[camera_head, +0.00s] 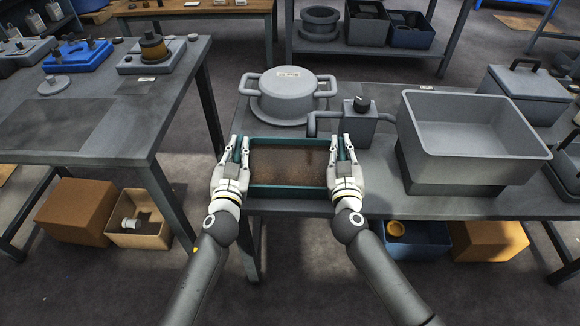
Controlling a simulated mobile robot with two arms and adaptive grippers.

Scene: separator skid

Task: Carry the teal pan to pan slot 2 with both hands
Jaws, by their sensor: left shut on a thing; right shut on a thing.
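The teal pan (288,190) is a shallow rectangular tray with a brown inner floor, in the middle of the view at the front of the grey table. My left gripper (238,152) is shut on its left end. My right gripper (340,152) is shut on its right end. The pan looks roughly level; I cannot tell whether it touches the tabletop or is held just above it. No slot marked 2 can be made out.
A lidded grey pot (290,98) and a small valve box (358,125) with a pipe stand just behind the pan. A large grey bin (473,170) stands to the right. Another table (130,125) is at left, across a floor gap.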

